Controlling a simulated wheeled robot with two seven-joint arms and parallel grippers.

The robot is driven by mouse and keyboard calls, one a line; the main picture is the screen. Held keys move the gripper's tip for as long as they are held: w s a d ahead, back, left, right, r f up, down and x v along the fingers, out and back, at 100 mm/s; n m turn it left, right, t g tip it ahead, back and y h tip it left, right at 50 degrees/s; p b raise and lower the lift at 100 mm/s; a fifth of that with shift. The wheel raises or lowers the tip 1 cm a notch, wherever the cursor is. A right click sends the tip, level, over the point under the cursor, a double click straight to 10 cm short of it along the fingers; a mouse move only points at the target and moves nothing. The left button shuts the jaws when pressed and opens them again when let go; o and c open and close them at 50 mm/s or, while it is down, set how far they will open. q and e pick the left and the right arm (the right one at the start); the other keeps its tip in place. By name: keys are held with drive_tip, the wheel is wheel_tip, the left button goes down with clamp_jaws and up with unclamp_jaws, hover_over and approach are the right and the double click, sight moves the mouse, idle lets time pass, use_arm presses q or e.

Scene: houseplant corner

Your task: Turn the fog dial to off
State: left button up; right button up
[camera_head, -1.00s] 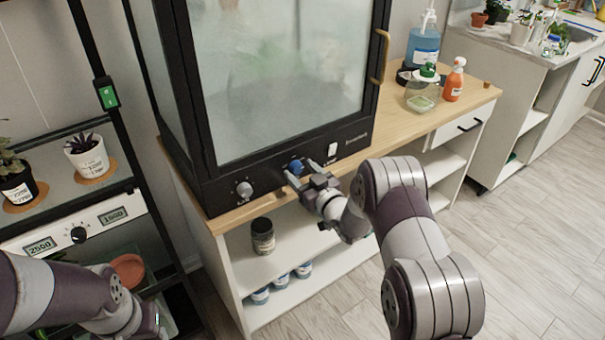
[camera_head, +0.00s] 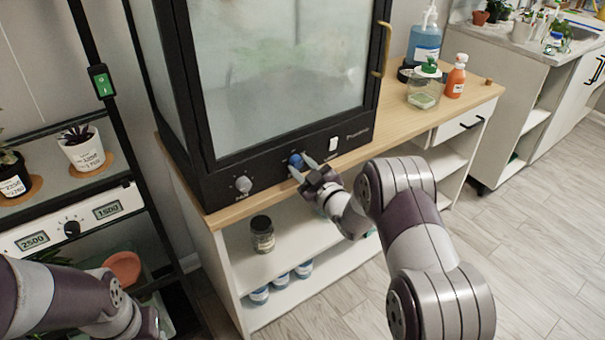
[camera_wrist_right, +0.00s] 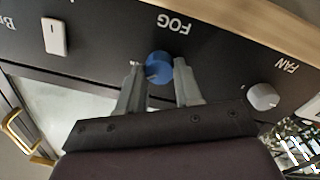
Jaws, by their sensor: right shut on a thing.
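The blue fog dial (camera_head: 296,160) sits on the black front panel of the glass cabinet, below its fogged door. In the right wrist view the dial (camera_wrist_right: 159,66) is under the upside-down FOG label. My right gripper (camera_head: 302,168) is at the panel, with its jaws shut on the dial. In the wrist view its two fingers (camera_wrist_right: 160,78) lie on either side of it. The dial's exact setting is too small to read. My left arm shows at the lower left; its gripper fingers are not visible.
A grey fan dial (camera_head: 243,185) is left of the fog dial and a white switch (camera_head: 333,144) is right of it. Jars stand on the shelves below. Bottles and a glass jar (camera_head: 424,93) stand on the wooden top at right. A plant rack is at left.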

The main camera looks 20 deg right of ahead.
drive_tip(key=shift+f+n+b, duration=0.3)
drive_tip(key=shift+n+b, duration=0.45)
drive_tip(key=shift+n, duration=0.25)
drive_tip(key=n+b, duration=1)
drive_tip(key=b, duration=0.1)
drive_tip(key=shift+f, duration=0.2)
drive_tip(key=n+y+b, duration=0.1)
drive_tip(key=n+b, duration=0.9)
drive_tip(key=b, duration=0.2)
drive_tip(key=shift+d+r+b, duration=0.1)
drive_tip(key=shift+b, duration=0.2)
drive_tip(key=shift+r+n+b, duration=0.25)
drive_tip(key=shift+n+b, duration=0.95)
drive_tip(key=shift+n, duration=0.2)
drive_tip(key=o, duration=1)
drive_tip(key=shift+o, duration=0.2)
